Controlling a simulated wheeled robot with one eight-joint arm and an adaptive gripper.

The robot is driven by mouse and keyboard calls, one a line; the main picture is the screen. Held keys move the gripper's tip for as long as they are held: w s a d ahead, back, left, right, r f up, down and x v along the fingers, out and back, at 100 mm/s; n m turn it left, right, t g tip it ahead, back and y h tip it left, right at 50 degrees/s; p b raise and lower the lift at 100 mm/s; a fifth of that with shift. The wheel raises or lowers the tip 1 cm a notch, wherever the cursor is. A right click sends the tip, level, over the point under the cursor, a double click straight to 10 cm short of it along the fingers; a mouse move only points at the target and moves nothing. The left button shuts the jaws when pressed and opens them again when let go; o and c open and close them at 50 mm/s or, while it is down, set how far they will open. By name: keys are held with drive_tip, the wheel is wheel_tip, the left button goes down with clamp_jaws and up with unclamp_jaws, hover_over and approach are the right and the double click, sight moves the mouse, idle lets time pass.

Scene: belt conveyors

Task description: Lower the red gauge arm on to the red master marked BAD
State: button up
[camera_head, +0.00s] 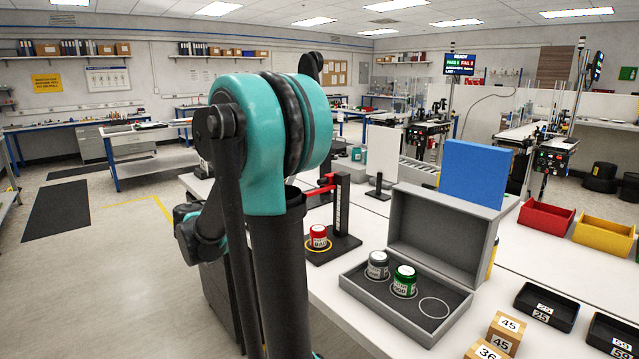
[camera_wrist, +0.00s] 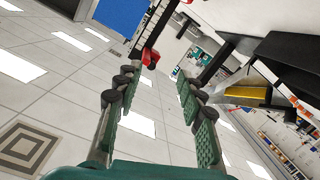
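The red gauge arm (camera_head: 322,189) sticks out to the left from a black upright gauge stand (camera_head: 343,205). It is raised, with a clear gap above the red master (camera_head: 319,232). The master stands upright on the gauge base inside a yellow ring; its white label seems to read BAD. My gripper (camera_wrist: 155,82) is open and empty in the wrist view, its two green-padded fingers well apart. A red block (camera_wrist: 150,58), probably the end of the gauge arm, shows just beyond the fingertips. In the head view my own arm hides the gripper.
An open grey case (camera_head: 390,300) holds a grey and a green master beside an empty ring. A white panel (camera_head: 382,152) stands behind the gauge. Numbered wooden blocks (camera_head: 504,334), black trays (camera_head: 546,307) and red (camera_head: 545,220) and yellow (camera_head: 603,236) bins lie to the right.

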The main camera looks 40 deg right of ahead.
drive_tip(key=shift+m+h, duration=0.7)
drive_tip(key=w+d+r, duration=0.1)
drive_tip(key=d, duration=0.4)
drive_tip(key=d+r, duration=0.1)
drive_tip(key=d, duration=0.5)
drive_tip(key=w+d+r, duration=0.1)
drive_tip(key=d, duration=0.5)
drive_tip(key=shift+w, duration=0.3)
clamp_jaws()
